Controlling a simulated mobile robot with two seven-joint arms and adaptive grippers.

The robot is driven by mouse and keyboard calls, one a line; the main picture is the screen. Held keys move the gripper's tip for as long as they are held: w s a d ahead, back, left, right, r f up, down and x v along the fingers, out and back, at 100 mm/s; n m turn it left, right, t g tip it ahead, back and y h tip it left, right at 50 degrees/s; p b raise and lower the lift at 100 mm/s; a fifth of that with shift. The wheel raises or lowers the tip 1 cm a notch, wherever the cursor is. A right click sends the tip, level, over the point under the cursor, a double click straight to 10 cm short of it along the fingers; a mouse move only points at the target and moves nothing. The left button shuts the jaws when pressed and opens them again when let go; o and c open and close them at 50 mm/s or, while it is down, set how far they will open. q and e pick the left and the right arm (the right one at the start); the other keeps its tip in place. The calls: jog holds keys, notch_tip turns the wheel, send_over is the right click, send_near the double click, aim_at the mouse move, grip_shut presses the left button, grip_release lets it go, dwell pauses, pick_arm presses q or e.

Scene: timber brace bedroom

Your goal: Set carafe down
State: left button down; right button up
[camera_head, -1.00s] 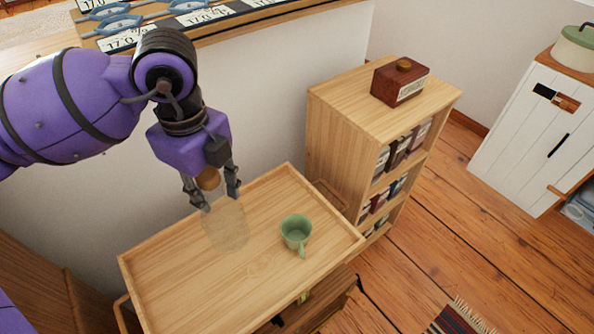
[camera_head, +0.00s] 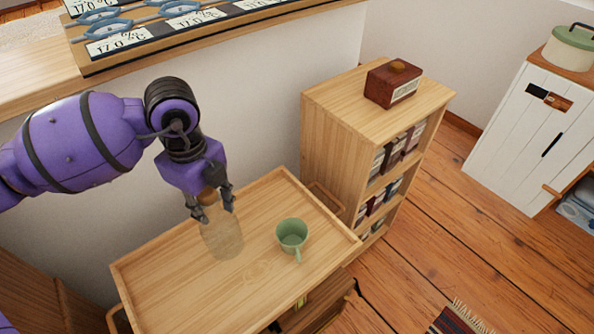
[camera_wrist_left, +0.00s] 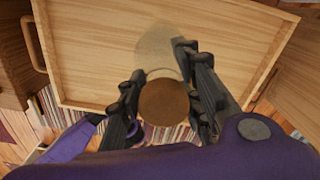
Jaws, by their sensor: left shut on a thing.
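The carafe (camera_head: 222,240) is clear glass with a round brown stopper. It is upright at the tray-topped wooden cart (camera_head: 180,289), left of the green cup (camera_head: 291,235). I cannot tell whether its base touches the cart top. My left gripper (camera_head: 212,208) points down and is shut on the carafe near its neck. In the left wrist view the stopper (camera_wrist_left: 164,101) sits between the fingers of the left gripper (camera_wrist_left: 165,88), and the glass body (camera_wrist_left: 160,50) shows beyond it. My right gripper is not in view.
A wooden shelf unit (camera_head: 333,126) with books stands right of the cart, with a brown box (camera_head: 392,84) on top. A white cabinet (camera_head: 525,137) bears a green pot (camera_head: 572,48). The cart's front left area is clear.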

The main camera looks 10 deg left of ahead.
pick_arm(q)
jog(key=shift+f, duration=0.1)
jog(key=c, duration=1.2)
grip_release()
notch_tip(320, 180, up, 12)
jog(key=shift+r+p, duration=0.15)
jog(key=shift+p, duration=0.4)
